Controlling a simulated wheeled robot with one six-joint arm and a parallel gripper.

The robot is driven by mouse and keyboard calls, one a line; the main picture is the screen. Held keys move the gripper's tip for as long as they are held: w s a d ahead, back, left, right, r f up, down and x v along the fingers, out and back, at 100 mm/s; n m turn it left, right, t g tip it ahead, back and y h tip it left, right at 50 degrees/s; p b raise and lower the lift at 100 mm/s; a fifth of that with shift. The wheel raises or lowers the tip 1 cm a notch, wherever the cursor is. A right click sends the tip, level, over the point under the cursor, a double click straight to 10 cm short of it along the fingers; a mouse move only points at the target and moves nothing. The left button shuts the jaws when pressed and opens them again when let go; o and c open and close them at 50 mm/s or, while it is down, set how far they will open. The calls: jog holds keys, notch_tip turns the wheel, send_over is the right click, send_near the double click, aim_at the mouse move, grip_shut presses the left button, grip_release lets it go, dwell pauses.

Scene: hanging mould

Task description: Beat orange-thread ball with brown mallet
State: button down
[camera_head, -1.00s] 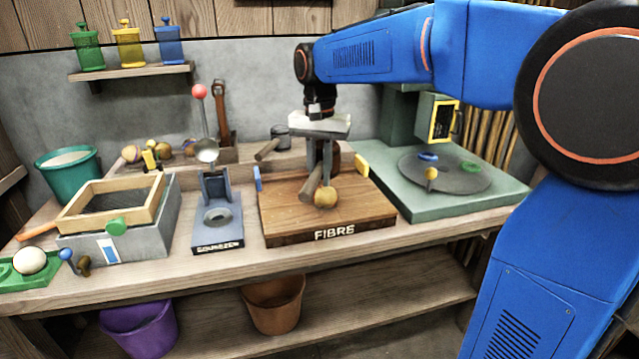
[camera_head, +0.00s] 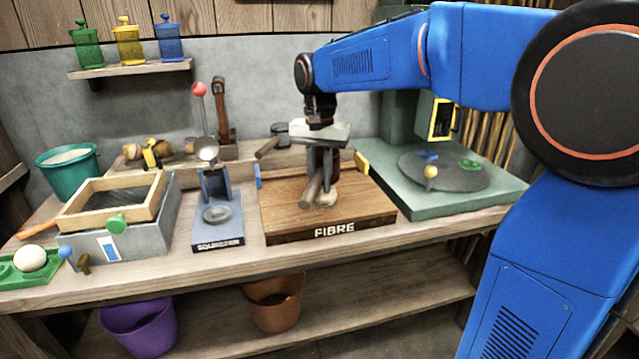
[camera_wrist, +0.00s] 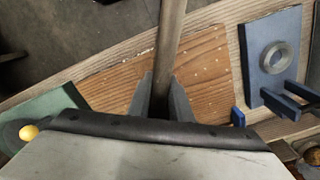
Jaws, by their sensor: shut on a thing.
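My gripper (camera_head: 322,165) is shut on the wooden handle of the brown mallet (camera_head: 313,188), low over the brown board marked FIBRE (camera_head: 285,205). The handle slants down towards the front of the board. In the wrist view the handle (camera_wrist: 171,40) runs up from between the fingers (camera_wrist: 160,95). The mallet's head is mostly hidden behind my gripper.
A grey-blue press (camera_head: 218,215) and a framed screen box (camera_head: 130,235) stand left of the board. A green machine with a round plate (camera_head: 450,170) stands right. Another mallet (camera_head: 268,148) lies behind. The board's front part is clear.

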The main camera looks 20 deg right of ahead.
jog(key=shift+r, duration=1.3)
jog(key=shift+r, duration=0.1)
jog(key=shift+r, duration=2.4)
